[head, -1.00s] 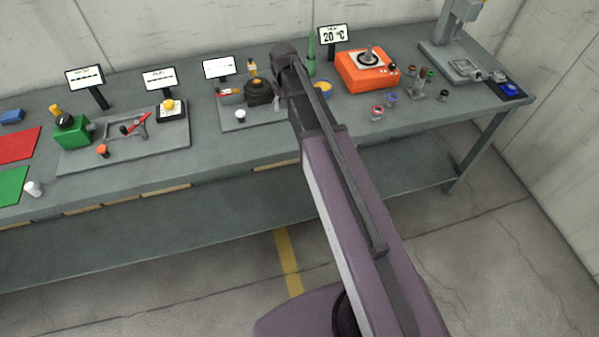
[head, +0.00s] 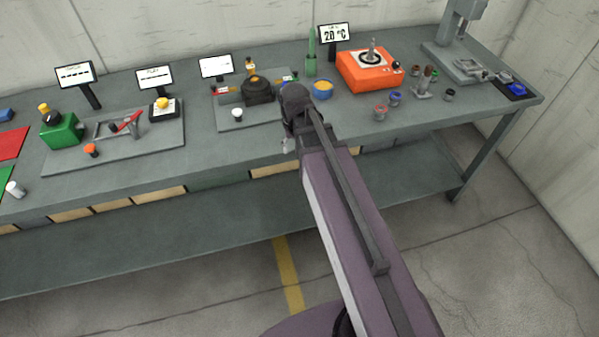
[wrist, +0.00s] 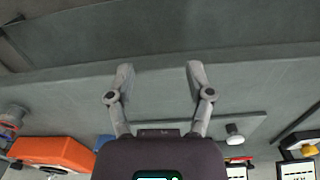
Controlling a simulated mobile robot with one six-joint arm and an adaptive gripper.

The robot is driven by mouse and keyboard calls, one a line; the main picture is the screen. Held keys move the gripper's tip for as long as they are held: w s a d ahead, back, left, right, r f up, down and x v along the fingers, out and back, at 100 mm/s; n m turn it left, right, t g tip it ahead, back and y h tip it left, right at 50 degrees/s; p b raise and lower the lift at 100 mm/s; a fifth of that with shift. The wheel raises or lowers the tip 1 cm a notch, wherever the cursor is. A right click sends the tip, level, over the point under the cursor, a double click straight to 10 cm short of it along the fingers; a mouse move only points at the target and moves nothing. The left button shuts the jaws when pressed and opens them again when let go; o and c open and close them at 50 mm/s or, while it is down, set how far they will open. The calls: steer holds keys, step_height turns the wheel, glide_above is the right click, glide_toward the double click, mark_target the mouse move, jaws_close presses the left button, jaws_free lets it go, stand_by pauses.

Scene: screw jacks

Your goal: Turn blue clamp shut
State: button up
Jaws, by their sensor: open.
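A small blue piece on a dark base (head: 517,89) sits at the bench's far right end. A blue-topped jar or knob (head: 395,98) stands in front of the orange device. The pictures are too small to tell which of these, if either, is the blue clamp. My gripper (wrist: 160,72) is open and empty in the wrist view, its two fingers spread apart above the bench. In the head view my gripper (head: 289,144) is near the bench's front edge, left of both blue pieces and well apart from them. My wrist partly hides it there.
An orange device (head: 368,72), a blue bowl with yellow contents (head: 322,88) and a grey press (head: 462,50) stand on the right. A board with a black part (head: 258,92) lies behind my gripper. The front strip of bench is mostly clear.

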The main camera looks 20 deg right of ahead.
steer(key=s+f+b, duration=0.3)
steer(key=s, duration=0.2)
steer(key=shift+s+f+n, duration=0.15)
steer(key=shift+f+n, duration=0.15)
steer(key=shift+f, duration=0.1)
steer(key=shift+a+r, duration=0.1)
steer(key=w+r+m+p, duration=0.3)
steer(key=w+r+p, duration=0.7)
steer(key=w, duration=0.4)
steer(key=w+d+r+m+p, duration=0.1)
steer(key=w+r+m+p, duration=0.3)
steer(key=w+r+p, duration=0.6)
steer(key=w, duration=0.3)
steer(key=shift+w+d, duration=0.15)
steer(key=shift+w, duration=0.25)
steer(key=shift+f, duration=0.3)
step_height(320, 180, down, 13)
steer(key=b, duration=1.4)
steer(key=shift+f, duration=0.15)
jaws_close()
